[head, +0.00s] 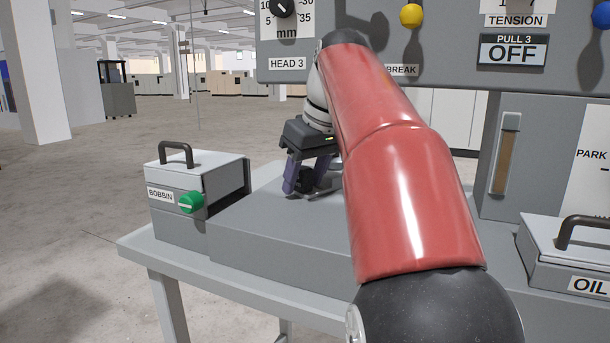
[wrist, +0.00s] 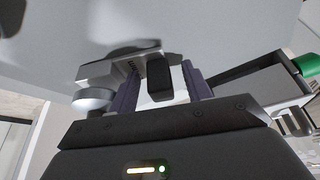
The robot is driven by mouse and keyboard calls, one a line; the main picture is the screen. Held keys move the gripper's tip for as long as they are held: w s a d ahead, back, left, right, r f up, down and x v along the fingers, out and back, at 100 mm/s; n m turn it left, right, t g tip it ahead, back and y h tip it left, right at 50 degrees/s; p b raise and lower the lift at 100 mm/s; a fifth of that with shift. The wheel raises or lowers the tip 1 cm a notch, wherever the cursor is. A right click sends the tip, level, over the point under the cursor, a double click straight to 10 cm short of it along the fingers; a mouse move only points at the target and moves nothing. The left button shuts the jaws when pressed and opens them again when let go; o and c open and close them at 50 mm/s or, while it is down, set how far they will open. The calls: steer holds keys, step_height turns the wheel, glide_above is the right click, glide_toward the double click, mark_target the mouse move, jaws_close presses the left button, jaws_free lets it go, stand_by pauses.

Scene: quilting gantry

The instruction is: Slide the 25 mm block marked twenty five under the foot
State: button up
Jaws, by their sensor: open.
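My gripper (head: 307,176) is open and low over the grey machine bed in the head view. Its purple fingers stand on either side of a black upright grip (wrist: 160,80) in the wrist view, without a clear sign of holding it. The grip seems to belong to a light metal block (wrist: 128,70) lying on the bed; it carries small dark lettering that I cannot read. A round silver piece (wrist: 92,99), apparently the foot, shows at the block's left end. I cannot tell whether they touch or overlap. In the head view, my gripper and arm hide most of this.
The bobbin box (head: 176,218), with its green knob (head: 191,202), stands left of my gripper. The oil box (head: 545,255) stands at the right. A labelled panel (head: 430,72) hangs above and behind. The bed's front part (head: 270,235) is clear.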

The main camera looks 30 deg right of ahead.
steer(key=s+r, duration=0.2)
steer(key=shift+d+r, duration=0.3)
steer(key=s, duration=0.3)
steer(key=s+d+b, duration=0.1)
steer(key=s, duration=0.3)
steer(key=s+d, duration=0.1)
steer(key=s, duration=0.3)
steer(key=shift+d+b, duration=0.2)
steer(key=shift+b, duration=0.2)
